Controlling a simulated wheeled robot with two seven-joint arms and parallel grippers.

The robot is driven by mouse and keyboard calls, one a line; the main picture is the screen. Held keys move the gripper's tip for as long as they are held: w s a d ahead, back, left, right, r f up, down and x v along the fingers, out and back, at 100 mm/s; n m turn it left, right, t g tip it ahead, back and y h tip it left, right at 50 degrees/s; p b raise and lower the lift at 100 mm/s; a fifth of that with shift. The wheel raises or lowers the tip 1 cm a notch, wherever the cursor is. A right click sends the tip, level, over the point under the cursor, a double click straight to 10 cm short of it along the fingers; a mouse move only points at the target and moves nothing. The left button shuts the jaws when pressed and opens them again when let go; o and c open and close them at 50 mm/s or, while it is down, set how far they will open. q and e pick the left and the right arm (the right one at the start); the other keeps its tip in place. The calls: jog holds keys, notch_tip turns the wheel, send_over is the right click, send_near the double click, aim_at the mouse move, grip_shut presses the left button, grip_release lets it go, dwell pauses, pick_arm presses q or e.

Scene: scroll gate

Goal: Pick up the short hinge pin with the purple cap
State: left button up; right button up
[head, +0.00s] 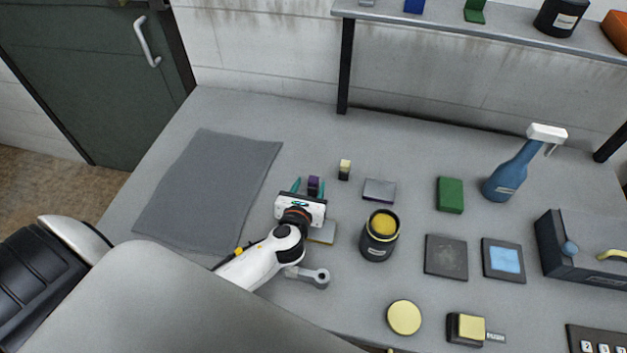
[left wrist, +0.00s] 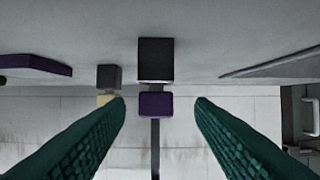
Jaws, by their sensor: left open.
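The short hinge pin with the purple cap (head: 314,184) stands upright on the grey table; in the left wrist view its purple cap (left wrist: 155,105) and dark body show, upside down. My left gripper (head: 311,186) is open, its teal fingers spread to either side of the pin's line. In the left wrist view the pin is roughly centred between the fingertips (left wrist: 160,102), with a gap on both sides. I cannot tell how deep it is between them. A similar pin with a pale yellow cap (head: 344,168) stands just behind and to the right. My right gripper is not in view.
A flat grey box (head: 380,190) and a dark jar with yellow contents (head: 379,240) stand to the right. A grey mat (head: 210,190) lies to the left. A green block (head: 450,195) and blue spray bottle (head: 512,172) are farther right. A shelf post (head: 345,70) rises behind.

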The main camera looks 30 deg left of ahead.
aim_at(314, 178)
pick_arm(q)
jog(key=shift+p+x, duration=0.35)
jog(key=shift+x, duration=2.2)
jog(key=shift+d, duration=0.15)
jog(key=c, duration=1.1)
